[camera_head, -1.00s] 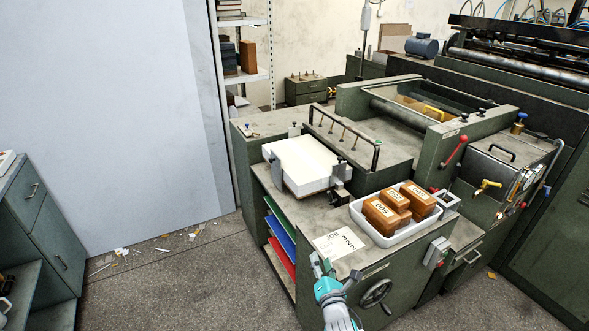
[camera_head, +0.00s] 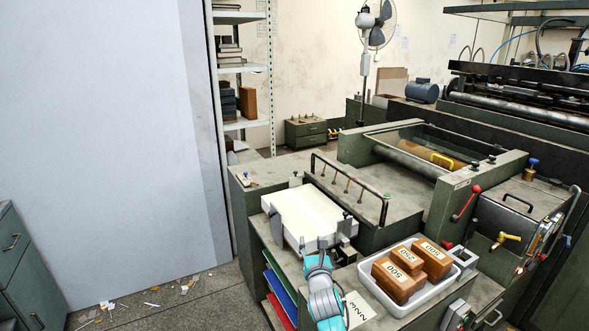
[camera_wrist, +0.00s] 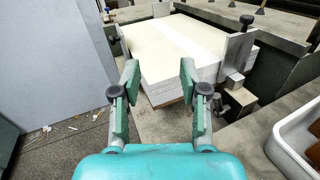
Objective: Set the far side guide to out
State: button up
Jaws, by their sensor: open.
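A white stack of board (camera_head: 312,216) lies on the feeder, and it fills the upper middle of the wrist view (camera_wrist: 175,45). Upright metal guide plates with dark knobs stand around it: a left plate (camera_head: 276,226), a right plate (camera_head: 346,229) and a small guide at the back (camera_head: 295,180). The wrist view shows the left plate (camera_wrist: 117,42), the back guide (camera_wrist: 160,8) and the right plate (camera_wrist: 238,50). I cannot tell which is the far side guide. My gripper (camera_wrist: 159,80) is open and empty, before the stack's near edge, apart from every guide.
A white tray (camera_head: 451,284) with brown numbered blocks stands right of my gripper. A black bar (camera_head: 348,183) rises behind the stack. A job card (camera_head: 360,310) lies beside my forearm. A pale wall panel (camera_head: 110,130) stands left, with open floor before it.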

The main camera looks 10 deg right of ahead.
aim_at(296, 182)
jog(key=i+l, duration=0.15)
jog(key=i, duration=1.05)
